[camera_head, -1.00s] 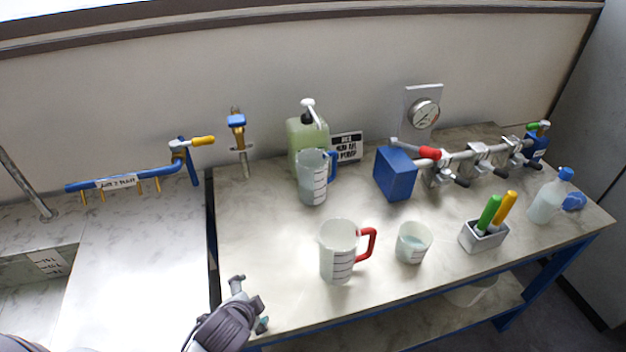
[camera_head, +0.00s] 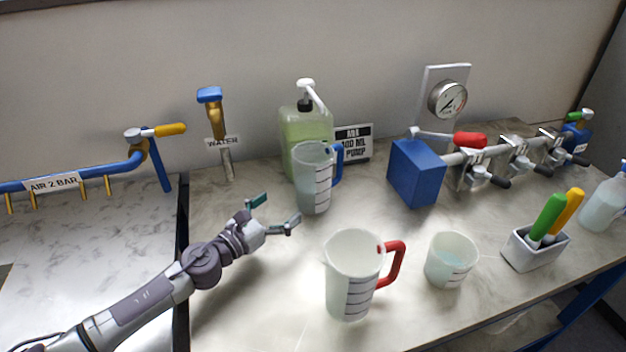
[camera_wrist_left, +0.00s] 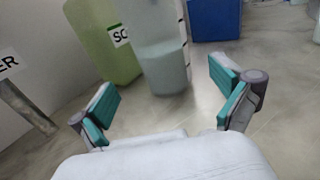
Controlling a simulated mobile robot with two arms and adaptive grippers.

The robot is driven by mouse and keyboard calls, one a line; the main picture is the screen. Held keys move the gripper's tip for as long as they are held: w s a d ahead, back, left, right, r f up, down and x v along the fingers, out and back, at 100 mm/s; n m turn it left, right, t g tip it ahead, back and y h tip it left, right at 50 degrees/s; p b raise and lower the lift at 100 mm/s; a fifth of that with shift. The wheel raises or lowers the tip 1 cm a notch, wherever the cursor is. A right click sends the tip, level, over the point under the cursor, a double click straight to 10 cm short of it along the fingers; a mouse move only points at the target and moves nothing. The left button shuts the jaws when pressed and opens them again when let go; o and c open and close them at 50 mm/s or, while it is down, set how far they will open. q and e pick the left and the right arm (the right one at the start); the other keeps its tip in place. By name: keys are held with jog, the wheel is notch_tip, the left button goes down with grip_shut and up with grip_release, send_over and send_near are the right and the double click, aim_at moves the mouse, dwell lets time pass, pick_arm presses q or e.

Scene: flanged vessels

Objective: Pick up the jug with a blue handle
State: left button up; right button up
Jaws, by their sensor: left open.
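The jug with a blue handle (camera_head: 312,180) stands upright on the bench, in front of the green pump bottle. Its blue handle (camera_head: 338,162) is on its right side. My left gripper (camera_head: 276,214) is open and empty, to the left of the jug and a little nearer the front. In the left wrist view the jug (camera_wrist_left: 163,55) is ahead, between and beyond the two open teal-padded fingers (camera_wrist_left: 165,103); its handle is not clearly seen there. My right gripper is in neither view.
A jug with a red handle (camera_head: 350,280) stands nearer the front. A beaker (camera_head: 450,262), a holder (camera_head: 535,252) and a blue box (camera_head: 415,172) are further right. The green pump bottle (camera_head: 297,128) stands close behind the jug. Clear bench lies before my left gripper.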

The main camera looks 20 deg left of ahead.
aim_at(300, 191)
pick_arm(q)
jog(key=x, duration=0.4)
jog(key=shift+r+p, duration=0.2)
jog(key=shift+p, duration=0.15)
jog(key=shift+x, duration=1.25)
jog(key=shift+w+f, duration=0.15)
jog(key=shift+f, duration=0.05)
jog(key=p+x, duration=0.1)
jog(key=x, duration=0.4)
jog(key=shift+d+r, duration=0.1)
jog(key=shift+w+d, duration=0.1)
jog(key=shift+w, duration=0.05)
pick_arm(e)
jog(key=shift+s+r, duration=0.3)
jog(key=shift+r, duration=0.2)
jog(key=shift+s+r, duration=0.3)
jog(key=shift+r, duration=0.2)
